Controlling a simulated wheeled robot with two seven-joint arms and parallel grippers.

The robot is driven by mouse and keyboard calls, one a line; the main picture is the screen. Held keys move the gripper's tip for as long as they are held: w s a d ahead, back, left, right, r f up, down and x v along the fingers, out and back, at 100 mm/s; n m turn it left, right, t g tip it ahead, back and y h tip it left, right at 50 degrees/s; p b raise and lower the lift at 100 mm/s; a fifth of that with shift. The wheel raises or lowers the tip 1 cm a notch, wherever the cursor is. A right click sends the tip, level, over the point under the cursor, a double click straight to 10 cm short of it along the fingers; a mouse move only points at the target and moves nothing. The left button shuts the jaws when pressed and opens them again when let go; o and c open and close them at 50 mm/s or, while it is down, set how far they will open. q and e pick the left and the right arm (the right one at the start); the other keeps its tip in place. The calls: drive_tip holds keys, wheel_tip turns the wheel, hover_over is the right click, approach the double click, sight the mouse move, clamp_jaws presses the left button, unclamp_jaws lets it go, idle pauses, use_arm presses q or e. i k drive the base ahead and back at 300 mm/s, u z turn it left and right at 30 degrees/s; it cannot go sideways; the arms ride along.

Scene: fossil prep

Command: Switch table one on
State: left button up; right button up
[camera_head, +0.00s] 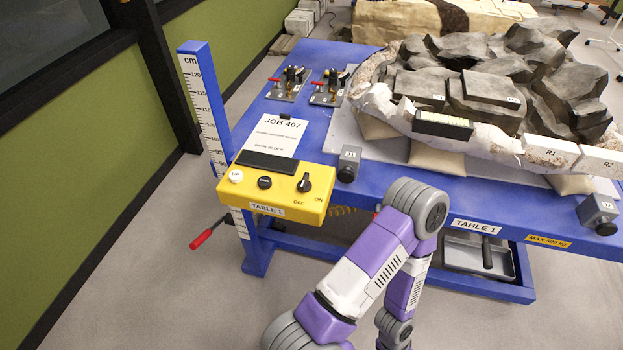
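The blue table marked TABLE 1 (388,178) stands across the middle and right. A yellow control box (318,212) with a TABLE 1 label is on its near left corner. The box has a black rotary switch (304,183) at its right, with OFF printed below left and ON below right of it. I cannot tell which mark the switch points to. One of my purple arms rises from the bottom and bends down right of the box. Neither gripper is in view.
A job sheet (273,136) lies behind the box, and a tall ruler post (206,110) stands at its left. Toggle clamps (287,85) and a large grey fossil block (480,75) sit on the table. A red-handled lever (201,239) sticks out below left. Floor is free at left.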

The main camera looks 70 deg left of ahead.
sight(305, 186)
drive_tip(key=k, duration=0.35)
drive_tip(key=u, duration=0.95)
